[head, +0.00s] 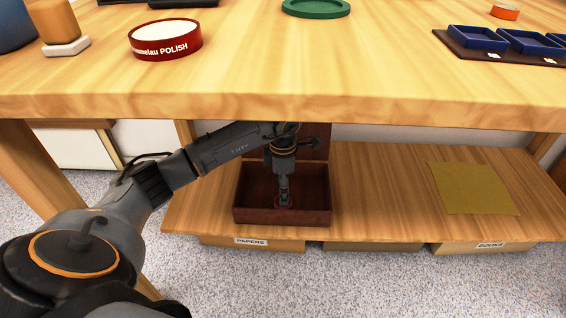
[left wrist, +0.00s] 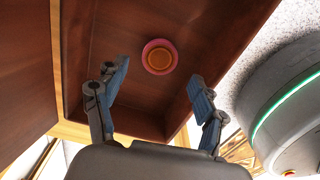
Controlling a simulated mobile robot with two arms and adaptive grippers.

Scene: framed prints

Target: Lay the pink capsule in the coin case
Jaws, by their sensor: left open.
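The coin case (head: 242,206) is an open dark red-brown box on the lower shelf, with its lid raised at the back; it also shows in the left wrist view (left wrist: 105,30). The pink capsule (left wrist: 148,48) is a round disc with a pink rim and an orange centre, lying on the case floor. In the head view it is mostly hidden under my gripper. My left gripper (head: 284,194) points down into the case. Its two fingers are apart in the left wrist view, with the capsule beyond their tips and nothing held between them. My right gripper is not in view.
The tabletop (head: 300,75) overhangs the shelf (head: 380,200) and my arm passes under its front edge. A mustard mat (head: 472,188) lies on the shelf at right. A polish tin (head: 165,40), green dish (head: 315,8) and blue trays (head: 478,40) stand on top.

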